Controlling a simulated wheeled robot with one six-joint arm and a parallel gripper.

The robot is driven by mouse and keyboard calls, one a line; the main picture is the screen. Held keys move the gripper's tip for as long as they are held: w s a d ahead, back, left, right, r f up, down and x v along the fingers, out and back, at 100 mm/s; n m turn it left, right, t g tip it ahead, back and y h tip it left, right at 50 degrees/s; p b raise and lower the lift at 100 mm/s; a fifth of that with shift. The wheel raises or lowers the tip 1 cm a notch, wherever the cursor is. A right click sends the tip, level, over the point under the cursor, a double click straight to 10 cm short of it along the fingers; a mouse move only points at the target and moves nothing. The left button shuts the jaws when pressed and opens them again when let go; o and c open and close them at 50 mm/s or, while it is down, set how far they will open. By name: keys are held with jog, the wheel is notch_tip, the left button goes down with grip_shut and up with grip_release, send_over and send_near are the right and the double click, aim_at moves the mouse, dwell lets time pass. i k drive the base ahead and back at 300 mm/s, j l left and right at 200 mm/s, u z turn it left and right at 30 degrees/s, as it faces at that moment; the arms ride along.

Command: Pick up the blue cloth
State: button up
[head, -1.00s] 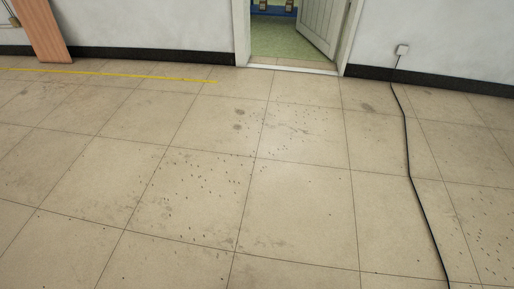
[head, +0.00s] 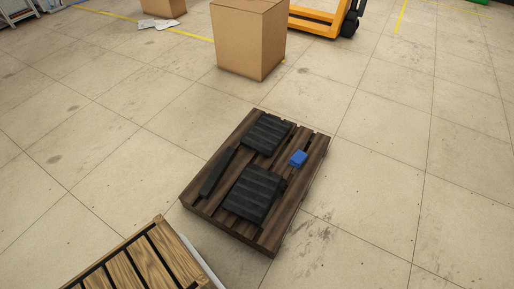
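A small blue item (head: 298,158), which looks like the folded blue cloth, lies on a dark wooden pallet (head: 272,233) on the floor in the head view. It sits near the pallet's right edge, beside the black ribbed parts. My gripper is not in view.
Black ribbed blocks (head: 254,193) and a long black bar (head: 217,172) also lie on the pallet. A wooden crate (head: 157,262) stands at the lower left. A cardboard box (head: 248,42) and a yellow pallet truck (head: 316,20) are behind. The tiled floor to the right is clear.

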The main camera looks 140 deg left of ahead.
aim_at(297, 160)
jog(key=u, duration=1.4)
jog(key=i+u, duration=0.1)
jog(key=u, duration=1.8)
jog(key=i+l+u, duration=0.1)
jog(key=u, duration=0.4)
jog(key=l+u, duration=0.3)
jog(key=l, duration=0.25)
jog(key=l+u, duration=0.25)
jog(key=l, duration=0.3)
jog(key=l+u, duration=0.3)
jog(key=l, duration=0.25)
jog(key=k+l+u, duration=0.3)
jog(key=l, duration=0.2)
jog(key=i+l+u, duration=0.3)
jog(key=l, duration=0.3)
jog(key=l+u, duration=0.35)
jog(key=l, duration=0.2)
jog(key=l+u, duration=0.3)
jog(key=l, duration=0.35)
jog(key=i+l, duration=0.05)
